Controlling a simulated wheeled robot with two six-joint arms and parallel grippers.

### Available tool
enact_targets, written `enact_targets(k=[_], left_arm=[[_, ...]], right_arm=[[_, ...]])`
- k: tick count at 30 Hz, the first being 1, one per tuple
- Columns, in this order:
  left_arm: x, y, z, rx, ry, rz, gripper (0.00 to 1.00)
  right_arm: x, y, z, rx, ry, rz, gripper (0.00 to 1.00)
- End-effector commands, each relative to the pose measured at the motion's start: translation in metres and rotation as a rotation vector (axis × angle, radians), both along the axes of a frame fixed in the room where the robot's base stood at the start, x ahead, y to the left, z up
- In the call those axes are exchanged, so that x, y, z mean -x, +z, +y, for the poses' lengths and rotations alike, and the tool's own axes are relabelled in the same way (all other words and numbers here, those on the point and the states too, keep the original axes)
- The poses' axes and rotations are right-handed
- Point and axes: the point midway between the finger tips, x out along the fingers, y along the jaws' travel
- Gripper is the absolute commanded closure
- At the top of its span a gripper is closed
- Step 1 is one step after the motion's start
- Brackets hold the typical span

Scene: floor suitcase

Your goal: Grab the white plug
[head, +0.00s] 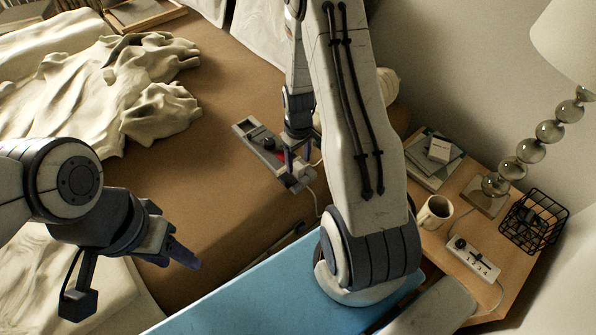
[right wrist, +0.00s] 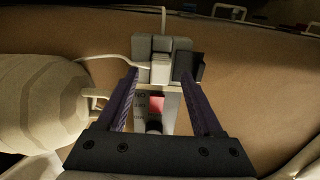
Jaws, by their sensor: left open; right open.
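The white plug (right wrist: 160,69) sits in a grey power strip (right wrist: 158,45) in the right wrist view, with a white cord running left from it. A black plug (right wrist: 187,66) is close beside it on the right. My right gripper (right wrist: 160,78) is open, its dark fingers on either side of the strip near the white plug; I cannot tell whether they touch it. In the head view the strip (head: 256,140) lies on the brown bed, with my right gripper (head: 297,155) over its near end, partly hiding it. My left gripper (head: 178,248) is open and empty at lower left.
A nightstand (head: 460,215) at right holds a mug (head: 435,211), books (head: 432,160), a lamp (head: 510,170), a black wire basket (head: 533,221) and another power strip (head: 472,260). Rumpled bedding (head: 110,85) covers the left of the bed.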

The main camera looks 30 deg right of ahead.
Motion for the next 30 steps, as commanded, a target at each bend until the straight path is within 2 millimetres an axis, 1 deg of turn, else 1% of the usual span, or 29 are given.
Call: enact_targets(k=[1,5,8,13,14,15,17,18,19,30], left_arm=[[0.000,-0.001,0.000,0.000,0.000,0.000,0.50],[0.000,-0.002,0.000,0.000,0.000,0.000,0.50],[0.000,-0.002,0.000,0.000,0.000,0.000,0.50],[0.000,-0.002,0.000,0.000,0.000,0.000,0.50],[0.000,-0.002,0.000,0.000,0.000,0.000,0.50],[0.000,-0.002,0.000,0.000,0.000,0.000,0.50],[0.000,-0.002,0.000,0.000,0.000,0.000,0.50],[0.000,-0.002,0.000,0.000,0.000,0.000,0.50],[0.000,-0.002,0.000,0.000,0.000,0.000,0.50],[0.000,-0.002,0.000,0.000,0.000,0.000,0.50]], right_arm=[[0.000,-0.009,0.002,-0.001,0.001,0.002,0.32],[-0.001,-0.024,0.001,-0.001,0.000,0.000,0.32],[-0.001,-0.027,0.001,0.000,0.000,-0.001,0.32],[-0.001,-0.027,0.001,0.000,0.000,-0.001,0.32],[-0.001,-0.027,0.001,0.000,0.000,-0.001,0.36],[-0.001,-0.027,0.001,0.000,0.000,-0.001,0.52],[-0.001,-0.026,0.001,0.000,0.000,-0.001,0.75],[-0.001,-0.026,0.001,0.000,0.000,-0.001,0.90],[-0.001,-0.026,0.001,0.000,0.000,-0.001,1.00],[-0.001,-0.024,0.001,0.001,0.000,-0.002,1.00]])
